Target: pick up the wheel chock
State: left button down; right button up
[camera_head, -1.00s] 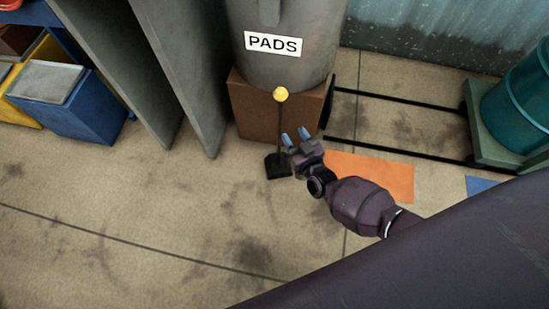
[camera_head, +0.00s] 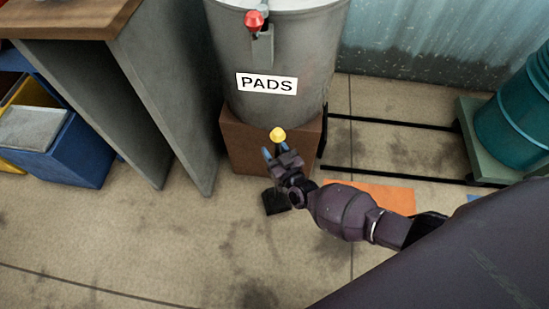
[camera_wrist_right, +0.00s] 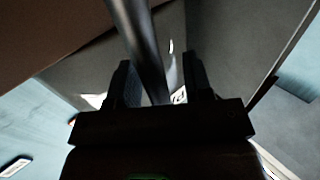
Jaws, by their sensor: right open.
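The wheel chock has a black base (camera_head: 276,203) on the floor, with an upright rod topped by a yellow knob (camera_head: 277,134), in front of a brown block. My right gripper (camera_head: 273,152) is open just below the knob, and its wrist hides most of the rod in the head view. In the right wrist view the dark rod (camera_wrist_right: 138,40) runs between the two open fingers of the right gripper (camera_wrist_right: 159,75). I cannot tell whether a finger touches it. My left gripper is in neither view.
A grey drum labelled PADS (camera_head: 280,55) stands on the brown block (camera_head: 240,150) behind the handle. Grey upright panels (camera_head: 180,90) stand to its left, with a blue bin (camera_head: 75,150) beyond. A teal barrel (camera_head: 515,120) is at right. The front floor is clear.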

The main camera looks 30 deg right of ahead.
jog(key=shift+r, duration=0.1)
jog(key=shift+s, duration=0.1)
grip_shut()
jog(key=shift+r, duration=0.1)
dwell(1.1)
